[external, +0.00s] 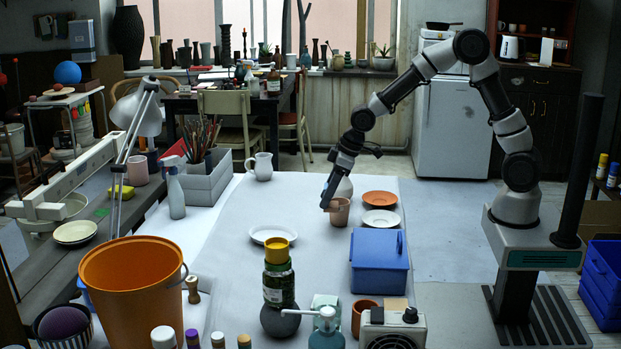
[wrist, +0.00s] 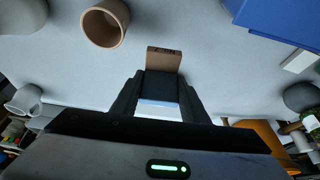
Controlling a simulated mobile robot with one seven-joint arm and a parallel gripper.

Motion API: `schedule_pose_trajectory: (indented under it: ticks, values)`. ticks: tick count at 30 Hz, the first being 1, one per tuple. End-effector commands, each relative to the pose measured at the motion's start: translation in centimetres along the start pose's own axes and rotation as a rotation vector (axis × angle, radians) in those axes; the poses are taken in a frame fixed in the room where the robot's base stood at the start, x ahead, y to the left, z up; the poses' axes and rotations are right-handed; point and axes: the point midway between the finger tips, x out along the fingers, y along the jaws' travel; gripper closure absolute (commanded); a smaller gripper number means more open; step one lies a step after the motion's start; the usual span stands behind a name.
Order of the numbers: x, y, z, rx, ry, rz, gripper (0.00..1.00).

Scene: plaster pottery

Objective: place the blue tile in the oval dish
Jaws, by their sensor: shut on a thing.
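My gripper (external: 327,206) reaches down over the grey-white table, just left of a terracotta cup (external: 341,214). In the wrist view, my gripper (wrist: 162,84) is shut on a flat tan-brown piece (wrist: 164,56) with small dark marks on its edge. Its lower part is hidden by the fingers.
The cup is close by in the wrist view (wrist: 104,24). A blue lidded box (external: 379,267), an orange plate (external: 380,198) and a white plate (external: 381,219) stand to the right. A dark green jar (external: 279,285) and an orange bucket (external: 132,292) stand in front. Open table lies around the dish.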

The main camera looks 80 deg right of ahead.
Motion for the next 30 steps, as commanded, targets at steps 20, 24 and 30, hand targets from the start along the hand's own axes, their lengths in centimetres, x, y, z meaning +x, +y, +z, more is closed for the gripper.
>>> schedule_pose_trajectory:
  ticks: [20, 24, 30]
  values:
    - [4.8, -3.4, -13.2, 0.031, -0.005, 0.017, 0.84]
    - [7.1, -3.4, -12.2, 0.031, -0.002, 0.017, 0.84]
    - [8.6, -3.4, -11.7, 0.031, 0.001, 0.017, 0.84]
